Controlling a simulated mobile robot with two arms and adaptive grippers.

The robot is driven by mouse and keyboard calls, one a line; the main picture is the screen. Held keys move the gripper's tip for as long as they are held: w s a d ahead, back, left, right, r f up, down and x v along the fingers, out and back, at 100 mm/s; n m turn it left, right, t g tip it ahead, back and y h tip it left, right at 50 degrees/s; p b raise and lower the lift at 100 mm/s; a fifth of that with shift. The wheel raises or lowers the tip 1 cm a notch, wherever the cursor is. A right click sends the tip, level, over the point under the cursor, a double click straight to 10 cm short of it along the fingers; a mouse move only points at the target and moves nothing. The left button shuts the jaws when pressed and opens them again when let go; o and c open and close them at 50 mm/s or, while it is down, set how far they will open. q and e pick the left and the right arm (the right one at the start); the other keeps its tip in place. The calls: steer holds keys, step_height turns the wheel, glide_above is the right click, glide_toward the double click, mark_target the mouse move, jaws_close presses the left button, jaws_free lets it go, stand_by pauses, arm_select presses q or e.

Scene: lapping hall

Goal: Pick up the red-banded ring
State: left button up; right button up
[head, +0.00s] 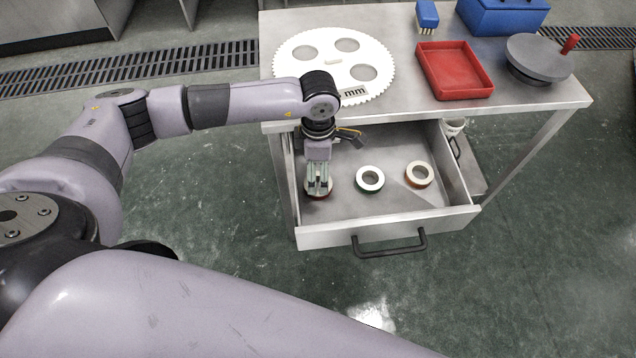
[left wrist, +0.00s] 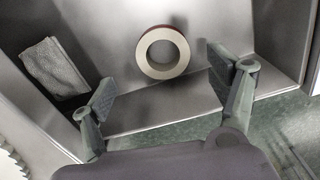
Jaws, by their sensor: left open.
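The red-banded ring (head: 306,187), pale with a dark red side, lies flat at the left of the open drawer (head: 330,233), partly hidden by my gripper. In the left wrist view the ring (left wrist: 144,53) shows whole, at the upper middle, with dark red along its edge. My left gripper (head: 318,186) points down over this ring. Its fingers (left wrist: 162,88) are spread wide with nothing between them, and the ring appears beyond them in the wrist view. I cannot tell the exact height above it. My right gripper is not in view.
A green-banded ring (head: 370,179) and an orange-brown-banded ring (head: 419,174) lie to the right in the drawer. A grey cloth (left wrist: 55,68) lies near the drawer side. The bench top above holds a white toothed disc (head: 290,62), red tray (head: 455,71) and grey round plate (head: 540,57).

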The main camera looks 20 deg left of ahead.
mark_target(318, 188)
arm_select(q)
steer(key=shift+f, duration=0.25)
steer(key=shift+s+f, duration=0.1)
steer(key=shift+f, duration=0.25)
step_height(318, 188, down, 4)
steer(key=shift+s+r+p, duration=0.1)
steer(key=shift+r+p, duration=0.1)
steer(key=shift+p, duration=0.25)
steer(key=shift+f, duration=0.35)
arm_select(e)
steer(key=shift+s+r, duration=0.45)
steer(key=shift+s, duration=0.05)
arm_select(q)
steer(key=c, duration=1.4)
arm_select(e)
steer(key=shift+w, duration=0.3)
arm_select(q)
steer(key=shift+r, duration=0.15)
